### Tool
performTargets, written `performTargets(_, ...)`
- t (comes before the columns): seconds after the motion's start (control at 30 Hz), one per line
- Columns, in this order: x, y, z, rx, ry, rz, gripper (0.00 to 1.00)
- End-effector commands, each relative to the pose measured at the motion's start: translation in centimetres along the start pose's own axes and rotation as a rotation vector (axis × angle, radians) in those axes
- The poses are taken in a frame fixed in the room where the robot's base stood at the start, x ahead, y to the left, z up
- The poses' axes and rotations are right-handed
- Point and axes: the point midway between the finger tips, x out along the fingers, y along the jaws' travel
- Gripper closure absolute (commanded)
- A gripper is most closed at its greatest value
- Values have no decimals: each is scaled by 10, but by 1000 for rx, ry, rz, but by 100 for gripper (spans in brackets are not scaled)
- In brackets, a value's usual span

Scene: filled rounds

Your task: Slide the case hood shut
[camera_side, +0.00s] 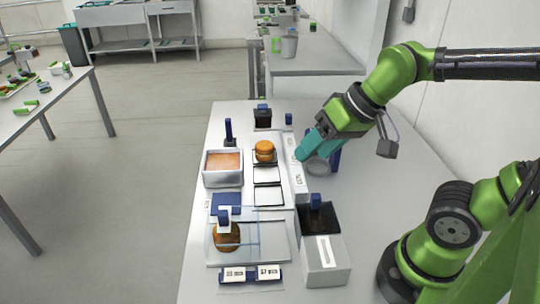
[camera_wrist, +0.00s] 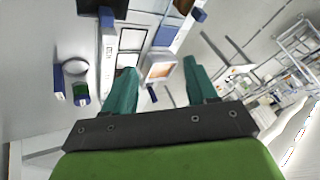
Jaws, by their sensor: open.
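The case (camera_side: 275,243) is a low pale tray at the front of the table with a brown round (camera_side: 227,237) at its left. A clear hood (camera_side: 246,222) with a blue handle (camera_side: 223,217) shows over the left part. The right part of the tray looks uncovered. My gripper (camera_side: 303,152) is well behind and right of the case, above the table, with teal fingers. In the wrist view its fingers are spread with nothing between them. The blue handle also seems to show at the top of the wrist view (camera_wrist: 200,15), where the case is mostly cut off.
A metal bin with orange filling (camera_side: 223,178) stands at the left. A bun (camera_side: 265,149) sits behind black-framed squares (camera_side: 267,174). A ring (camera_side: 318,167) lies near my gripper.

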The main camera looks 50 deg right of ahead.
Motion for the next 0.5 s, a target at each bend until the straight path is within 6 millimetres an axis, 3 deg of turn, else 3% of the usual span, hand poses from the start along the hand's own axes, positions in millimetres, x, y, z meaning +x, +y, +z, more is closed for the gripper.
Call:
performTargets(0.2, 35, -55, -30, -282, -212, 48, 51)
performTargets(0.5, 92, -135, -56, -783, -490, 84, 51)
